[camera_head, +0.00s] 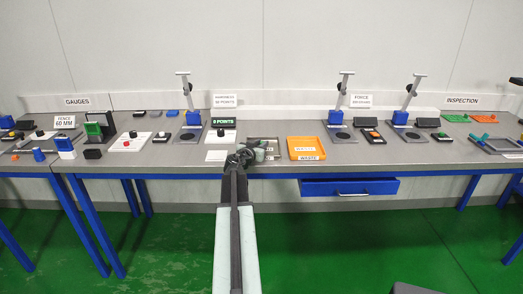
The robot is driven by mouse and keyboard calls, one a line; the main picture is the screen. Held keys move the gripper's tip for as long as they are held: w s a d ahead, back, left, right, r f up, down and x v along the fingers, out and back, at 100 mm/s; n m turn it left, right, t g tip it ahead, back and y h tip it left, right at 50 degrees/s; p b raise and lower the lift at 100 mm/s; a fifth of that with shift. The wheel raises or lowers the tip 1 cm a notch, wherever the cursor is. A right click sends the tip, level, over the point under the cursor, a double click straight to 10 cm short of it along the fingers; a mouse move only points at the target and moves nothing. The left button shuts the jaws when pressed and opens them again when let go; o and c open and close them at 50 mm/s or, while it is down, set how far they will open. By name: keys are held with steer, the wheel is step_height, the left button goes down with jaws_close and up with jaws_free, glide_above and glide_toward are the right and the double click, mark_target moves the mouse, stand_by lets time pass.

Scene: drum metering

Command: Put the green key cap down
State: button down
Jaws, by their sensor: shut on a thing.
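My gripper (246,155) is at the end of my outstretched arm, over the front part of the bench near the middle. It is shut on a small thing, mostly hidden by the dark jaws. Its colour and outline are hard to make out at this size, so I cannot clearly tell the green key cap. A grey tray (277,143) lies just behind and right of the gripper. A white card (215,156) lies just left of it. I cannot tell whether the held thing touches the bench or the tray.
An orange tray (306,148) with a label stands right of the gripper. A blue drawer (349,187) sticks out below the bench. Bare bench (400,155) shows further right.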

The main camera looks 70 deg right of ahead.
steer(key=shift+f, duration=0.35)
steer(key=shift+f+b, duration=0.1)
steer(key=shift+b, duration=0.3)
steer(key=shift+s+a, duration=0.1)
steer(key=shift+a, duration=0.05)
steer(key=c, duration=1.2)
jaws_free()
steer(key=shift+a+f, duration=0.1)
steer(key=shift+c, duration=0.2)
steer(key=shift+s, duration=0.1)
